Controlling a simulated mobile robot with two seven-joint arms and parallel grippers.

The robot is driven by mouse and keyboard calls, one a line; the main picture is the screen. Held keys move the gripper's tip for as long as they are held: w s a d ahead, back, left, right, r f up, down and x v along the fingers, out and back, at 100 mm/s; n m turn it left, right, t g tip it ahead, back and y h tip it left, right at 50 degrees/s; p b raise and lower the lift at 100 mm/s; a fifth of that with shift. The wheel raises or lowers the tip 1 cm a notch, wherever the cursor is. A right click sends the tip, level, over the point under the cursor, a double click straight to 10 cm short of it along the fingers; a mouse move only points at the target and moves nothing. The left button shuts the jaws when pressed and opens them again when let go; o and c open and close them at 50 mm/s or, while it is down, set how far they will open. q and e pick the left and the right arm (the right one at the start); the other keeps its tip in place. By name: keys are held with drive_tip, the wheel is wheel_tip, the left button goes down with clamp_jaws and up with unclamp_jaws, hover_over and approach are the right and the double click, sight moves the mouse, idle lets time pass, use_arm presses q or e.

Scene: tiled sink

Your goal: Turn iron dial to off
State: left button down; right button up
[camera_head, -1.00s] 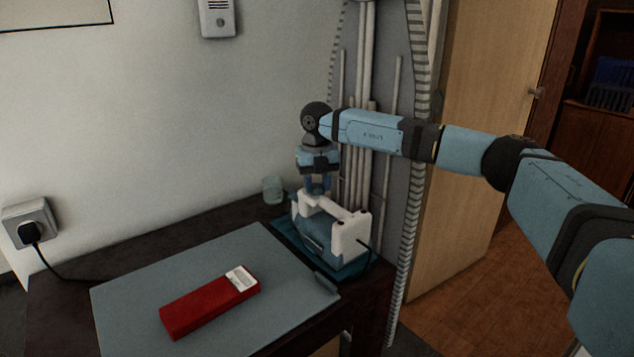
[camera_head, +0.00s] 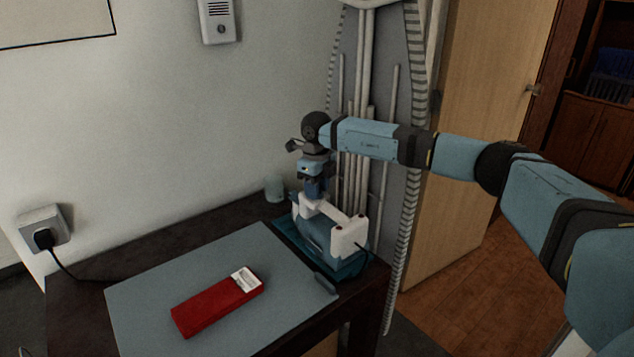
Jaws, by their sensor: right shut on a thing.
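The iron (camera_head: 347,238), white and blue-grey, stands on a teal tray (camera_head: 344,270) at the back right of the dark table. My right arm comes in from the right and its right gripper (camera_head: 315,194) points down onto the left, front end of the iron's white handle. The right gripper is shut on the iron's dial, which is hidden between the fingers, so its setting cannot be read. My left gripper is not in view.
A red box (camera_head: 212,305) with a white label lies on a grey board (camera_head: 140,290). A glass (camera_head: 274,188) stands behind the iron. A wall socket with a plug (camera_head: 44,232) is at the left. White pipes rise behind my right arm.

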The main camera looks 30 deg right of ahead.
drive_tip(key=shift+n, duration=0.5)
drive_tip(key=o, duration=0.9)
drive_tip(key=shift+r, duration=0.15)
wheel_tip(320, 180, up, 14)
drive_tip(key=shift+f+p, duration=0.2)
drive_tip(key=shift+p, duration=0.95)
